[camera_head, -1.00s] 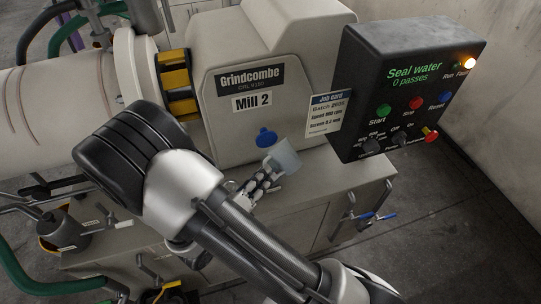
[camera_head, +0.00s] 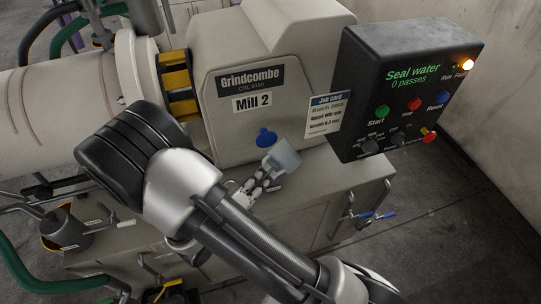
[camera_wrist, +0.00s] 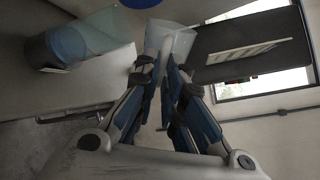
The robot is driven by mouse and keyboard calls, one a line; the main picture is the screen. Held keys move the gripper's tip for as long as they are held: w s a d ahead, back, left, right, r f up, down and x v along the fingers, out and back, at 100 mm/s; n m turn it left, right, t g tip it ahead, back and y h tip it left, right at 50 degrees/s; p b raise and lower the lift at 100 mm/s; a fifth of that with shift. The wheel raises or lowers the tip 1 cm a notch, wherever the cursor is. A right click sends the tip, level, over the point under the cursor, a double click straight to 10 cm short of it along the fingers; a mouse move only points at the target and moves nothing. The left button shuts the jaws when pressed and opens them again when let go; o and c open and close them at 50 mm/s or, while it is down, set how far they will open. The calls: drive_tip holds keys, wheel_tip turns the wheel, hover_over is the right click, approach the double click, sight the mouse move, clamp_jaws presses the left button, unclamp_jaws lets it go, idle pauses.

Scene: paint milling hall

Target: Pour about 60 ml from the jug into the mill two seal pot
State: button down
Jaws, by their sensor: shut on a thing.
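Mill 2 (camera_head: 270,90) is a cream housing with a name plate and a "Mill 2" label. A blue funnel-shaped piece (camera_head: 265,138) is at its front; its blue edge shows at the top of the wrist view (camera_wrist: 140,2). My gripper (camera_head: 262,181) is shut on the jug (camera_head: 283,158), a pale translucent vessel. The jug looks tilted, just below and right of the blue piece and apart from it in the picture. In the wrist view the jug (camera_wrist: 172,40) is beyond my fingers (camera_wrist: 165,75). I cannot make out the liquid level or clearly identify the seal pot.
A dark control box (camera_head: 405,90) reading "Seal water 0 passes", with an orange lamp lit, overhangs at right. A job card (camera_head: 327,114) hangs beside it. A translucent bluish vessel (camera_wrist: 90,38) stands left in the wrist view. The bench top (camera_head: 335,185) is bare at right.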

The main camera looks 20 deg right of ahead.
drive_tip(key=shift+r, duration=0.2)
drive_tip(key=shift+w+a+f+n, duration=0.1)
drive_tip(key=shift+w+a+n, duration=0.1)
drive_tip(key=shift+n, duration=0.2)
drive_tip(key=shift+s+d, duration=0.1)
drive_tip(key=shift+s, duration=0.05)
idle(0.5)
drive_tip(key=shift+f+p, duration=0.1)
drive_tip(key=shift+p, duration=0.2)
drive_tip(key=shift+s+d+f+n, duration=0.2)
drive_tip(key=shift+d+n, duration=0.05)
drive_tip(key=shift+n, duration=0.35)
idle(0.8)
drive_tip(key=shift+w+a+r+n+g+h+p, duration=0.15)
drive_tip(key=shift+r+n+g+h+p, duration=0.4)
drive_tip(key=shift+p, duration=0.85)
idle(0.3)
